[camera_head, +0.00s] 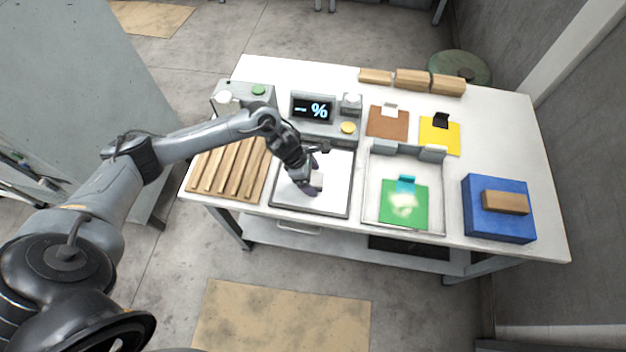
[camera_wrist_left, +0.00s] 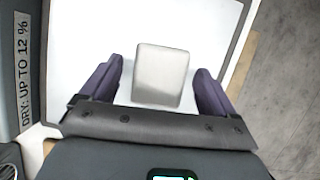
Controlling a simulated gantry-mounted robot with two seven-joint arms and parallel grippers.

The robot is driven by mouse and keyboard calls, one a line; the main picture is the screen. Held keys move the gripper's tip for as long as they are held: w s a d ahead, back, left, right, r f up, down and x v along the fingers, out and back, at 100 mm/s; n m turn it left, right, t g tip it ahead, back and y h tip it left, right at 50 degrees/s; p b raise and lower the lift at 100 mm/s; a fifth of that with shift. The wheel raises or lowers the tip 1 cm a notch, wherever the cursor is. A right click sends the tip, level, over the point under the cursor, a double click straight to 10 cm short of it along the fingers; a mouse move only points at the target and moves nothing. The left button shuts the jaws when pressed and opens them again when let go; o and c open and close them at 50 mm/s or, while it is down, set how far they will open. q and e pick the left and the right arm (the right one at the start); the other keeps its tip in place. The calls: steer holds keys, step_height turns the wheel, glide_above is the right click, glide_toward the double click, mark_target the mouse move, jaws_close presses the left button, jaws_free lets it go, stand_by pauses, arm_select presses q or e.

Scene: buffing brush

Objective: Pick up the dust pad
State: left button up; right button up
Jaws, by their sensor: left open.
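A light grey block (camera_wrist_left: 162,75) stands on a white square surface (camera_head: 329,204) with a dark frame, and it also shows small in the head view (camera_head: 318,180). I cannot tell if this block is the dust pad or its handle. My left gripper (camera_head: 319,170) is open over the white surface. In the left wrist view its two dark fingers (camera_wrist_left: 159,67) stand on either side of the block, with a gap on each side. A green pad (camera_head: 404,212) with a pale dusty patch and a teal tab lies in a tray to the right. My right gripper is not in view.
A slatted wooden rack (camera_head: 229,168) lies left of the white surface. A meter (camera_head: 313,110) reading "-- %" stands behind it. Brown (camera_head: 384,124) and yellow (camera_head: 437,139) tabbed pads lie behind the tray (camera_head: 375,176). A blue block (camera_head: 497,222) with a wooden top stands right.

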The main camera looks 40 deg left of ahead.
mark_target(318, 178)
arm_select(q)
steer(key=shift+w+d+f, duration=0.1)
steer(key=shift+f, duration=0.35)
steer(key=c, duration=1)
steer(key=shift+r, duration=0.2)
steer(key=shift+c, duration=0.2)
steer(key=shift+r, duration=0.6)
step_height(318, 178, up, 3)
steer(key=shift+f, duration=0.2)
steer(key=s+d+r, duration=0.2)
steer(key=d+r, duration=0.5)
steer(key=d, duration=0.4)
steer(key=shift+d, duration=0.25)
